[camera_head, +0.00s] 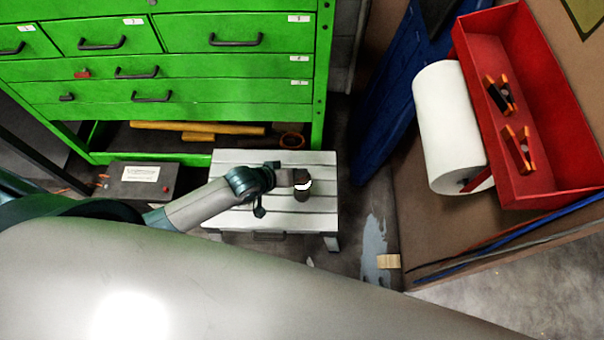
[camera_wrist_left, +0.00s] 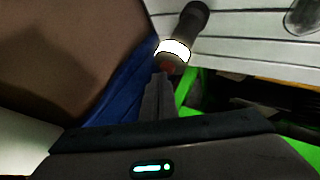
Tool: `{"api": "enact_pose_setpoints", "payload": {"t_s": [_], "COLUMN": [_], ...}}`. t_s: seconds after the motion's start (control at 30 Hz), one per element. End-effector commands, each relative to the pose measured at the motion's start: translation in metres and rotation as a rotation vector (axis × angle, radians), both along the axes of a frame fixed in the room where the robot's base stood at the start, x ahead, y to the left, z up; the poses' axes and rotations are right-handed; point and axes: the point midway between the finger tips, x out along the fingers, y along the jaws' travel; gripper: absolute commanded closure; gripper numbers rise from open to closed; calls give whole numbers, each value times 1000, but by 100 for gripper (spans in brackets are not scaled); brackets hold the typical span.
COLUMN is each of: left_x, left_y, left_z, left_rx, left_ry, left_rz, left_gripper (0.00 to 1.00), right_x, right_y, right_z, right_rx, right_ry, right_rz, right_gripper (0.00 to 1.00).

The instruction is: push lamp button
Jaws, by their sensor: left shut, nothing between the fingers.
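The lamp (camera_head: 302,194) is a small dark cylinder with a white glowing band, on the white slatted stool (camera_head: 320,167). In the left wrist view the lamp (camera_wrist_left: 188,27) shows its bright ring, with a red button (camera_wrist_left: 168,66) at the end facing my gripper. My left gripper (camera_head: 291,178) is shut and empty, right beside the lamp. In the left wrist view its fingertips (camera_wrist_left: 160,78) are at or just short of the red button; I cannot tell whether they touch. My right gripper is not in view.
A green drawer cabinet (camera_head: 200,68) stands behind the stool. A black box (camera_head: 143,181) lies to the left. At right, a workbench side holds a paper roll (camera_head: 445,125) and a red tray (camera_head: 512,105) with clamps. A rounded object (camera_wrist_left: 303,16) is partly visible in the wrist view.

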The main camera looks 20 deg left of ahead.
Motion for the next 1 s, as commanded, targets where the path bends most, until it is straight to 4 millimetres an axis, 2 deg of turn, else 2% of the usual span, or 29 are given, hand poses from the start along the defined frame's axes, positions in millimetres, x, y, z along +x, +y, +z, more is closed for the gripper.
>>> {"api": "enact_pose_setpoints", "payload": {"t_s": [0.33, 0.8, 1.0], "left_x": [0, -1, -1], "left_y": [0, 0, 0], "left_z": [-1, 15, 16], "left_rx": [1, 1, 0], "left_ry": [1, 1, 1], "left_rz": [0, 0, -1], "left_gripper": [100, 100, 100], "right_x": [1, 0, 0], "right_y": [2, 1, 0], "right_z": [1, 21, 22], "right_rx": [3, 1, 0], "right_ry": [-1, 0, 0], "right_rz": [-1, -1, 0], "right_gripper": [69, 69, 69]}}
